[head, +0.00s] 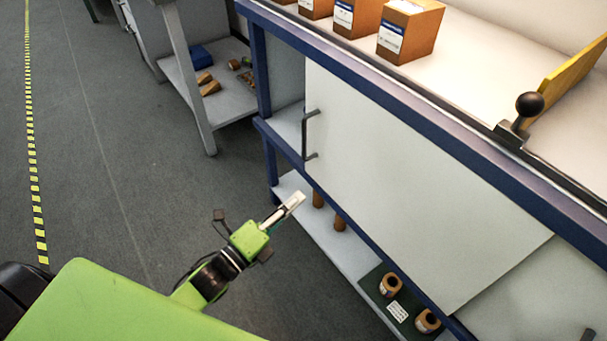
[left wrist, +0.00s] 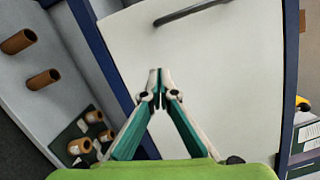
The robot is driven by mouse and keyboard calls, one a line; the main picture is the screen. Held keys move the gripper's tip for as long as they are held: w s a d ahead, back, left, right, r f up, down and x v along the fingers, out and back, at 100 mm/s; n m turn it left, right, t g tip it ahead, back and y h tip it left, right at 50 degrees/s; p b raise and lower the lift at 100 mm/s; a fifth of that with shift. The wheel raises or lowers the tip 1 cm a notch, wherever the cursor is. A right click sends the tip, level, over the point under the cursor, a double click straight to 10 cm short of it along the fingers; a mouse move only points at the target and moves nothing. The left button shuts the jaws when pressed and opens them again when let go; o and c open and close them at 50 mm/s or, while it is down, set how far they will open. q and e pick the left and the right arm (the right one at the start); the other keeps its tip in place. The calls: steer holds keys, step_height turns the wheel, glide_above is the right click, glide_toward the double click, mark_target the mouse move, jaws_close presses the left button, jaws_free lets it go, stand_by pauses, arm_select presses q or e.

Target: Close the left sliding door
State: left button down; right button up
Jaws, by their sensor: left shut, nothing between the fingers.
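The left sliding door (head: 400,170) is a white panel in a blue-framed bench cabinet. Its dark bar handle (head: 306,135) is near its left edge. A gap of open shelf shows between the left post and the door. The door overlaps another pale panel (head: 530,300) at lower right. My left gripper (head: 293,203) is shut and empty, below the handle in the picture. In the left wrist view, its fingertips (left wrist: 160,82) point toward the door (left wrist: 215,75), with the handle (left wrist: 190,12) beyond them at the top. Contact with the door cannot be told.
The blue frame (head: 262,75) borders the opening. A lower shelf holds brown rolls (head: 390,285) and a green mat (head: 375,282). Boxes (head: 410,30) and a black knob (head: 529,104) are on the bench top. The grey floor (head: 110,170) at left is clear.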

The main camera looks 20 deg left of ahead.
arm_select(q)
steer(key=w+r, duration=0.1)
steer(key=w, duration=0.7)
steer(key=shift+a+r+b, duration=0.2)
steer(key=shift+a+b, duration=0.1)
steer(key=shift+b, duration=0.15)
arm_select(e)
steer(key=shift+v, duration=1.95)
steer(key=shift+w, duration=0.15)
